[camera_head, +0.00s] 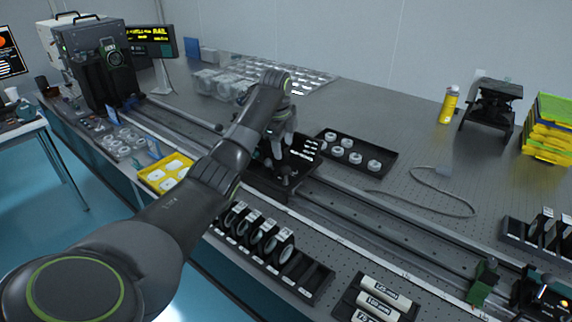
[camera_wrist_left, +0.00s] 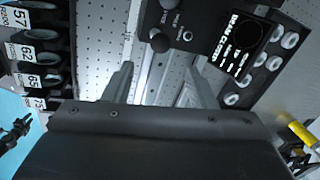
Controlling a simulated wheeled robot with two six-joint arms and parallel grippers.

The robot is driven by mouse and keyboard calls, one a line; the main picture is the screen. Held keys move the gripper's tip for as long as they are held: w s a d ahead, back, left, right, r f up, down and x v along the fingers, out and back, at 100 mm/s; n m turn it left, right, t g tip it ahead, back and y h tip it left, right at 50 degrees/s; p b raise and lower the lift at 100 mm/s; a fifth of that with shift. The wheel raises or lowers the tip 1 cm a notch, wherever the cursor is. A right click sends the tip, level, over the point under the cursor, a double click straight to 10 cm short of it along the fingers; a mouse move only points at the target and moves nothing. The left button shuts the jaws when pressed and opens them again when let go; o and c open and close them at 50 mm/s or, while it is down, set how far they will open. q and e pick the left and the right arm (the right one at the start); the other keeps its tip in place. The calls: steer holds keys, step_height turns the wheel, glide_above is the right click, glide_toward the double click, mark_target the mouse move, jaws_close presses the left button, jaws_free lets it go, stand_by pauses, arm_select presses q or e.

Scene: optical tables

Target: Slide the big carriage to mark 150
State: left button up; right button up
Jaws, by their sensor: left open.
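A black carriage, seemingly the big one, (camera_head: 262,182) sits on the long rail (camera_head: 345,213) near the middle of the table. It bears knobs and a small dark screen with white text (camera_wrist_left: 240,45). My left gripper (camera_head: 281,143) is above the carriage, pointing down. A dark claw shape, seemingly my right gripper (camera_wrist_left: 20,128), shows at lower left.
A rack of lens holders (camera_head: 316,284) stands in front of the rail. A black tray with white rings (camera_head: 384,152) lies behind it. A green-clamped piece (camera_head: 484,279) is on the rail farther right; the rail between looks clear. A loose cable (camera_head: 455,195) lies behind the rail.

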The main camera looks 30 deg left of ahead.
mark_target(286, 167)
arm_select(q)
steer(key=f, duration=0.2)
steer(key=w+f, duration=0.1)
steer(key=f, duration=0.5)
steer(key=shift+w+a, duration=0.1)
steer(key=shift+w, duration=0.15)
steer(key=shift+w+f, duration=0.2)
steer(key=shift+f, duration=0.45)
arm_select(e)
steer(key=shift+w+r, duration=0.4)
steer(key=shift+w, duration=0.45)
steer(key=shift+s, duration=0.1)
arm_select(q)
jaws_close()
arm_select(e)
steer(key=shift+a, duration=0.15)
